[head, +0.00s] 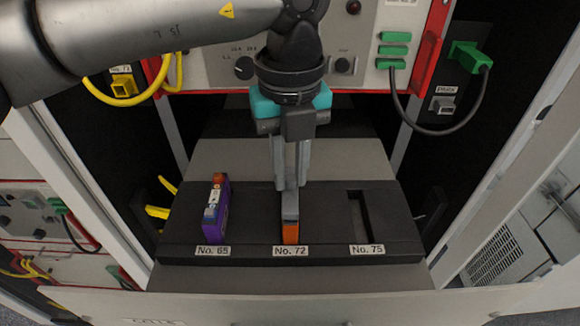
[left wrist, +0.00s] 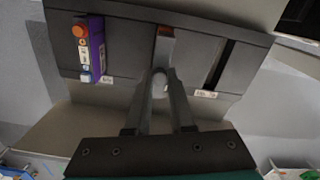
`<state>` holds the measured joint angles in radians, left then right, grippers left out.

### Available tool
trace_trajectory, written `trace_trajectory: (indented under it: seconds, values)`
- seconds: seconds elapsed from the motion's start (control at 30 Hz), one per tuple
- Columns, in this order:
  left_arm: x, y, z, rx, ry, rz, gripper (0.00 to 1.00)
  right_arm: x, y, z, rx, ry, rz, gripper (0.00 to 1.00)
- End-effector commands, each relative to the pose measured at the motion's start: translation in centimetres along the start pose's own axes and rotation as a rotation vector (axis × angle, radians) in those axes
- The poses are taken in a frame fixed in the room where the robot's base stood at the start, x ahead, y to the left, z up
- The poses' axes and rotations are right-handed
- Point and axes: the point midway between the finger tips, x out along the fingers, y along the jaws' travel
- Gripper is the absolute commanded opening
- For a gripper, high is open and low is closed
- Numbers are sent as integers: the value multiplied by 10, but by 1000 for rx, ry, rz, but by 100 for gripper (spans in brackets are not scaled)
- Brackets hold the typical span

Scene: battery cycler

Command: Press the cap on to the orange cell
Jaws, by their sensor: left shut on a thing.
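The orange cell (head: 290,233) stands in the slot marked No. 72, in the middle of the black holder (head: 256,215). Its orange end also shows in the left wrist view (left wrist: 164,31). My left gripper (head: 290,186) points down right above this cell, with its fingers close together. It is shut on a small pale grey piece, seemingly the cap (left wrist: 159,83), mostly hidden between the fingertips. I cannot tell whether the cap is seated on the cell or just touches it. My right gripper is not in view.
A purple cell (head: 216,208) stands in slot No. 65 on the left. Slot No. 75 (head: 359,215) on the right is empty. Behind are a panel with green plugs (head: 394,50), a yellow cable (head: 125,98) and a dark cable (head: 437,131). White frame posts flank the holder.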

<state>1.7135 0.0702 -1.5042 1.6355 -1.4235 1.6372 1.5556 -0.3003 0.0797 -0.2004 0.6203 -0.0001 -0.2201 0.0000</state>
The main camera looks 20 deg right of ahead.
Motion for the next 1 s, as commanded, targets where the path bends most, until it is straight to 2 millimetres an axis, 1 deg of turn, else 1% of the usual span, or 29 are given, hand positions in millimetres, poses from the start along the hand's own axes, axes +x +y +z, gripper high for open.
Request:
trace_trajectory:
  seconds: [0.07,0.1,0.37,0.4,0.57,0.83,1.0]
  values:
    - [0,0,0,0,0,0,0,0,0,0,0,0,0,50]
    - [0,0,0,0,0,0,25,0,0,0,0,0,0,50]
    - [0,0,0,0,0,0,54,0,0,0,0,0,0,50]
    - [0,0,0,0,0,0,56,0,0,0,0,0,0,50]
    - [0,0,0,0,0,0,56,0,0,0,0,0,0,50]
    - [0,0,0,0,0,0,86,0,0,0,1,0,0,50]
    - [0,0,0,0,0,0,86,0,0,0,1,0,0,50]
